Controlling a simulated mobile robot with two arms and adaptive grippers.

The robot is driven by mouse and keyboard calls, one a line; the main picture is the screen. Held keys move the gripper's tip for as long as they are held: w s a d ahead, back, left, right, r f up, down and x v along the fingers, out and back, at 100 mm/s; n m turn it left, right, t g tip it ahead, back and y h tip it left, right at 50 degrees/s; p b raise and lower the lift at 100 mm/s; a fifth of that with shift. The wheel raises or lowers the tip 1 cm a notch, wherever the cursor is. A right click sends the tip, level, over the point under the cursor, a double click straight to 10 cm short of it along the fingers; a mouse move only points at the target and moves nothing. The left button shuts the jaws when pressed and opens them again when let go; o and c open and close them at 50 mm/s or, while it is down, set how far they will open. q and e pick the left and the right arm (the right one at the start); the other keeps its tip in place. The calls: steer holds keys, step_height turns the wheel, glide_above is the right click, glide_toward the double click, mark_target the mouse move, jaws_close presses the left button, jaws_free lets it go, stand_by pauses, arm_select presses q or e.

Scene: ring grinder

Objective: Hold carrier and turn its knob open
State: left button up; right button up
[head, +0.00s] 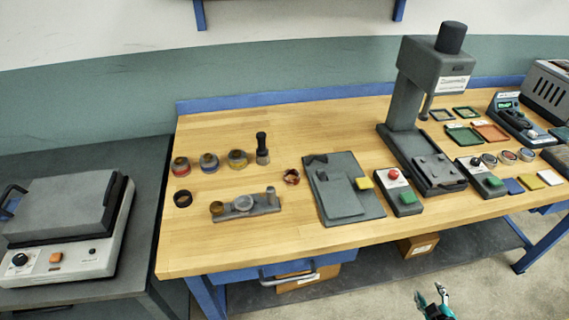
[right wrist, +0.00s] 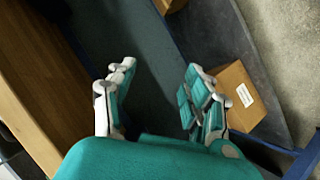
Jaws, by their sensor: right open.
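A grey block-like carrier (head: 246,205) lies on the wooden table, left of its middle. It has a pale round piece in its centre, a brass-coloured round part at its left end and a small upright part at its right end. I cannot tell which of these is its knob, or whether it is open. My right gripper (head: 430,292) is below and in front of the table's front edge, well right of the carrier. In the right wrist view (right wrist: 160,85) its fingers are spread, with nothing between them. My left gripper is not in view.
Several small jars (head: 209,162) and a black-handled tool (head: 262,150) stand behind the carrier. A dark ring (head: 183,199) lies left of it. A grey mat (head: 372,208) and a tall press (head: 408,100) are to the right. Cardboard boxes (right wrist: 225,95) sit below the table.

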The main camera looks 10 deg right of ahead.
steer(key=w+d+r+n+t+h, duration=0.1)
steer(key=w+d+r+t, duration=0.25)
steer(key=r, duration=0.85)
steer(key=w+d+r+n+t+h, duration=0.25)
steer(key=d+r, duration=0.25)
steer(key=r, duration=0.7)
steer(key=w+d+r+n+t+h, duration=0.15)
steer(key=w+d+r, duration=0.25)
steer(key=r, duration=0.7)
steer(key=w+a+r+m+y, duration=0.1)
steer(key=w+a+r+y, duration=0.15)
steer(key=w+a, duration=0.45)
steer(key=w+a+r+m+y, duration=0.1)
steer(key=w+a+m+y, duration=0.15)
steer(key=w+a, duration=0.5)
steer(key=w+a+r+g+y, duration=0.2)
steer(key=w+a+r+y, duration=0.2)
steer(key=w+a+r, duration=0.45)
steer(key=n+g+y, duration=0.2)
steer(key=g+y, duration=0.2)
steer(key=g, duration=1)
glide_toward(270, 188)
steer(key=shift+t, duration=0.25)
steer(key=x, duration=1)
steer(key=shift+s+f, duration=0.2)
steer(key=shift+f, duration=0.05)
